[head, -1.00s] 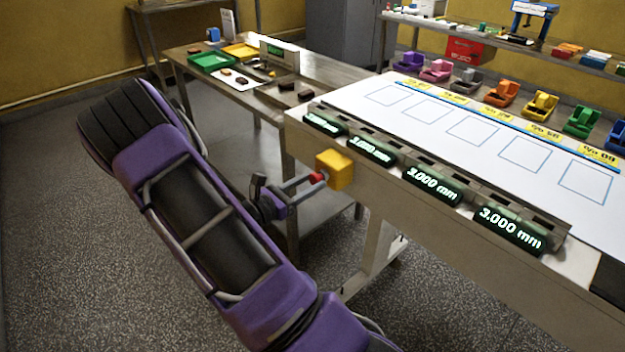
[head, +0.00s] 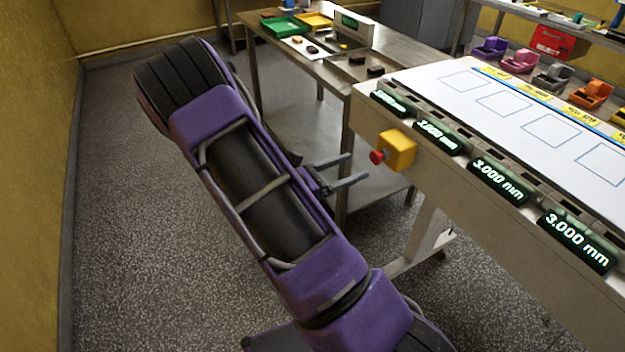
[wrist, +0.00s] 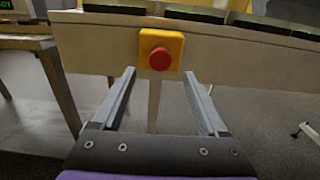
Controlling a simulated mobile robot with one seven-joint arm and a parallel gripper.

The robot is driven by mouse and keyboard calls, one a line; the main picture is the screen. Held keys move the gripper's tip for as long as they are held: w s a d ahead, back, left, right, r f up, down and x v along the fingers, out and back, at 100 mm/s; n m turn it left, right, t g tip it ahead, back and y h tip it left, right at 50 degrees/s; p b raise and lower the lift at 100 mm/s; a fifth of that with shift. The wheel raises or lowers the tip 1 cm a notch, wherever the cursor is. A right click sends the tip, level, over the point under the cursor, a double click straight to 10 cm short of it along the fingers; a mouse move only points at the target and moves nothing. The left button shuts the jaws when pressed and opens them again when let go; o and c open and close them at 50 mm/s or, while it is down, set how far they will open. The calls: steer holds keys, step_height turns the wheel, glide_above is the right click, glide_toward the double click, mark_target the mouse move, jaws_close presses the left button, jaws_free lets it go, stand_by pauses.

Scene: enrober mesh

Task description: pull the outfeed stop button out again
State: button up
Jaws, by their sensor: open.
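The outfeed stop button is a red knob (head: 376,157) on a yellow box (head: 399,150), fixed to the side of the long metal table.
Green-lit displays (head: 500,181) reading 3.000 mm run along the table edge above the button. A second metal table (head: 300,62) with trays stands at the back. Table legs (head: 423,235) stand below the button. The speckled floor (head: 130,230) at left is clear.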

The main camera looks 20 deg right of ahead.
steer(key=s+a, duration=0.1)
steer(key=a, duration=1)
steer(key=shift+a, duration=0.35)
steer(key=shift+w, duration=0.1)
